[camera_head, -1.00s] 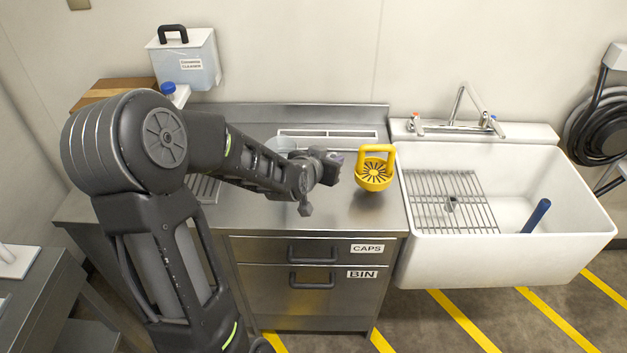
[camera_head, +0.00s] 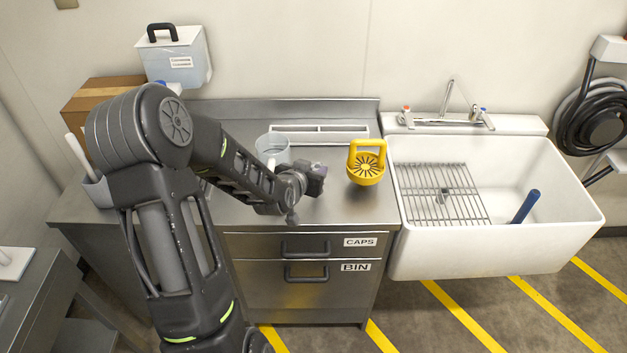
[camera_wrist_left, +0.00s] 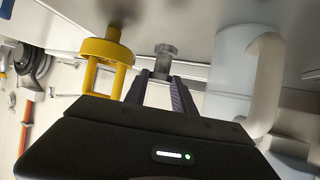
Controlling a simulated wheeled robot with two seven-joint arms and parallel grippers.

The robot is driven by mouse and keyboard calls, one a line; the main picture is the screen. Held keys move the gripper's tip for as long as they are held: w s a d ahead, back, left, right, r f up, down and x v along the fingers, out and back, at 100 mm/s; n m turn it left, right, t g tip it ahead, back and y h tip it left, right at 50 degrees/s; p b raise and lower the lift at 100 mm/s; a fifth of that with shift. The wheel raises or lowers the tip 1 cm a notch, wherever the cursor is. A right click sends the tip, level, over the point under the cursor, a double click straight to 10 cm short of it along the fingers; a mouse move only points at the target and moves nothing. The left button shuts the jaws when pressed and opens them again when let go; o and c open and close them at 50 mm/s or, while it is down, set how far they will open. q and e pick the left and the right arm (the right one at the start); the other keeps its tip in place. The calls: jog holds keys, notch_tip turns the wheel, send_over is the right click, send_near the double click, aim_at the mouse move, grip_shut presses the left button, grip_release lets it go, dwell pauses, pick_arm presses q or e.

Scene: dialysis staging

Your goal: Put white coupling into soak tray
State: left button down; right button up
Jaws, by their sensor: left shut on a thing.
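My left gripper (camera_head: 316,177) is over the steel counter, left of the yellow handled holder. In the left wrist view its fingers (camera_wrist_left: 163,88) are shut on a small spool-shaped coupling (camera_wrist_left: 165,56), which looks pale grey in shade. In the head view the coupling cannot be made out at the gripper. I cannot single out a soak tray; my left arm hides part of the counter's left side. My right gripper is not in view.
The yellow holder (camera_head: 366,170) stands near the counter's right edge. A clear jug (camera_head: 272,146) stands behind my left forearm; its pale handle (camera_wrist_left: 265,85) shows close in the wrist view. A white sink (camera_head: 550,232) with a wire rack (camera_head: 445,192) adjoins at right. A cardboard box (camera_head: 88,103) is back left.

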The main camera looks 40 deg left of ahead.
pick_arm(q)
notch_tip(320, 180, down, 4)
jog(key=shift+r+p, duration=0.1)
jog(key=shift+p, duration=0.25)
jog(key=shift+f, duration=0.2)
jog(key=shift+f+b, duration=0.15)
jog(key=shift+b, duration=0.15)
jog(key=c, duration=1)
grip_release()
jog(key=shift+c, duration=0.2)
